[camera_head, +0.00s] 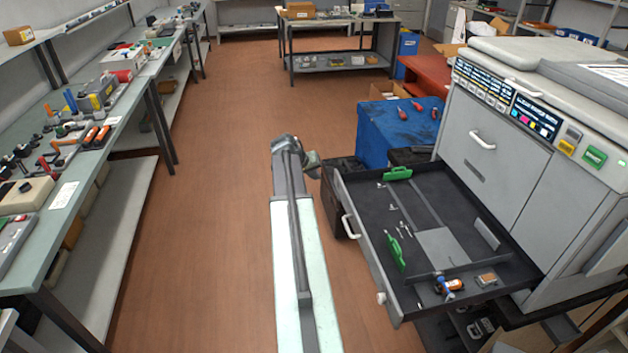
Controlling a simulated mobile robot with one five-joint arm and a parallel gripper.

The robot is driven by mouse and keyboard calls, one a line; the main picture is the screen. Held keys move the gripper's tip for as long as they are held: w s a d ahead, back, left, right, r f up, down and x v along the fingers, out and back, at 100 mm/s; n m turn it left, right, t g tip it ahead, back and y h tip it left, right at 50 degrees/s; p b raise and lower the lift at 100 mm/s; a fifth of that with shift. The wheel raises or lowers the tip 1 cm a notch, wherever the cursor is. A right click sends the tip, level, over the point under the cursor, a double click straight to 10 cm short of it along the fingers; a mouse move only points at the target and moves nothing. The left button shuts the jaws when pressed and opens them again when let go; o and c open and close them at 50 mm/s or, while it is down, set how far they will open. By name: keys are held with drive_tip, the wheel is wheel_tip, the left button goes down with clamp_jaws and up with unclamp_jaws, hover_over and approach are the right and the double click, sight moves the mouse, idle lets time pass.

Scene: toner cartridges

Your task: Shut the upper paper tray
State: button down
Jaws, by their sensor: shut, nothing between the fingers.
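The paper tray (366,262) of the large grey copier (510,165) is pulled far out to the left, its dark inside showing. Its front has a white handle (348,226) and a white knob. Green guides, small loose parts and an orange-and-blue item (449,285) lie in it. A darker level with parts shows partly below it. My arm reaches away from the bottom of the view, left of the tray. My gripper (313,164) is small at its far end, shut and empty, left of the tray's far corner and apart from the handle. Its fingertips are hard to make out.
A blue cabinet (385,135) with red-handled tools stands behind the tray. A dark box (343,180) sits close beside my gripper. A long workbench (75,170) with tools runs along the left. The brown floor (210,220) between bench and arm is clear.

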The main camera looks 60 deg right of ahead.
drive_tip(key=s+d+f+b, duration=0.2)
drive_tip(key=s+d+f, duration=0.1)
drive_tip(key=d, duration=0.2)
drive_tip(key=shift+s+f, duration=0.15)
drive_tip(key=shift+f, duration=0.05)
drive_tip(key=shift+d, duration=0.15)
